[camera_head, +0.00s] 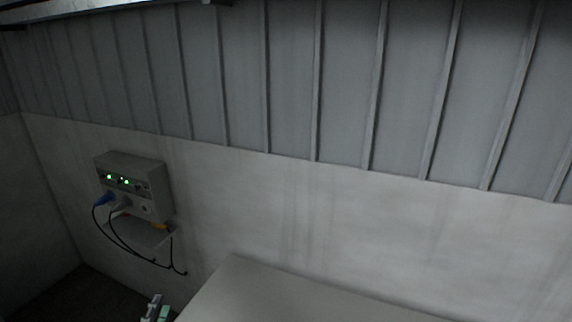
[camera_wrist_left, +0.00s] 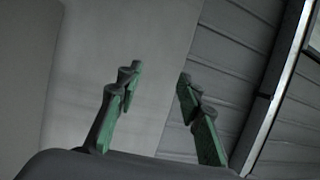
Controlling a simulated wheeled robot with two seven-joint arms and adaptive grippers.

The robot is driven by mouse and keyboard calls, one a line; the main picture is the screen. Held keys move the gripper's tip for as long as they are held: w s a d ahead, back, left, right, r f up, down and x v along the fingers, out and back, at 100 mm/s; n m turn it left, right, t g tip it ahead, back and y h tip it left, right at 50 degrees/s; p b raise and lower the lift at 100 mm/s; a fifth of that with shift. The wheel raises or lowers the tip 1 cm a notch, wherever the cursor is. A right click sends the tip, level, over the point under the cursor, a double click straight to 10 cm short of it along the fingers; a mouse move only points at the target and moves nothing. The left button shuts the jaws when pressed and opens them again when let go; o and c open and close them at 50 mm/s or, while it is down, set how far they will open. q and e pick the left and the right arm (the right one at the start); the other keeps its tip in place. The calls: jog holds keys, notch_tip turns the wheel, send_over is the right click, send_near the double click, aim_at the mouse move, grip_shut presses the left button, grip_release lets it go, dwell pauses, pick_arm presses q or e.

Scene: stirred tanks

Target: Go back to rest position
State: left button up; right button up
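My left gripper (camera_head: 156,308) shows at the bottom edge of the head view, only its fingertips in frame. In the left wrist view its two green-padded fingers (camera_wrist_left: 160,95) stand apart with nothing between them; the wall is behind. My right gripper is in neither view.
A grey control box (camera_head: 135,185) with green lights and plugged cables hangs on the wall at left, above a small shelf (camera_head: 140,235). A pale flat-topped surface (camera_head: 270,295) lies at the bottom centre, just right of my left gripper. The wall (camera_head: 350,210) is bare elsewhere.

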pick_arm(q)
jog(key=s+a+f+n+g+y, duration=0.2)
jog(key=s+f+n+g, duration=0.15)
jog(key=f, duration=0.35)
jog(key=s+a+f+n+g+y, duration=0.1)
jog(key=s+a+f+n+g, duration=0.15)
jog(key=s+f+n, duration=0.3)
jog(key=s+a+f+n+g+y, duration=0.2)
jog(key=s+a+f+n+g, duration=0.15)
jog(key=f, duration=0.35)
jog(key=s+d+f+n+g+h, duration=0.2)
jog(key=s+d+f+g, duration=0.15)
jog(key=s+f, duration=0.35)
jog(key=s+d+f+n+g+h, duration=0.1)
jog(key=s+d+f+n+g, duration=0.3)
jog(key=s, duration=0.6)
jog(key=s+d+f+m+b, duration=0.1)
jog(key=s+f, duration=0.1)
jog(key=f, duration=1.5)
jog(key=s+d+f+m+b, duration=0.1)
jog(key=f, duration=1.6)
jog(key=s+f+g, duration=0.1)
jog(key=s+f, duration=1.6)
jog(key=s, duration=0.1)
jog(key=shift+s+a+g+h+b, duration=0.2)
jog(key=shift+s+g+h+b, duration=0.1)
jog(key=shift+h+b, duration=0.1)
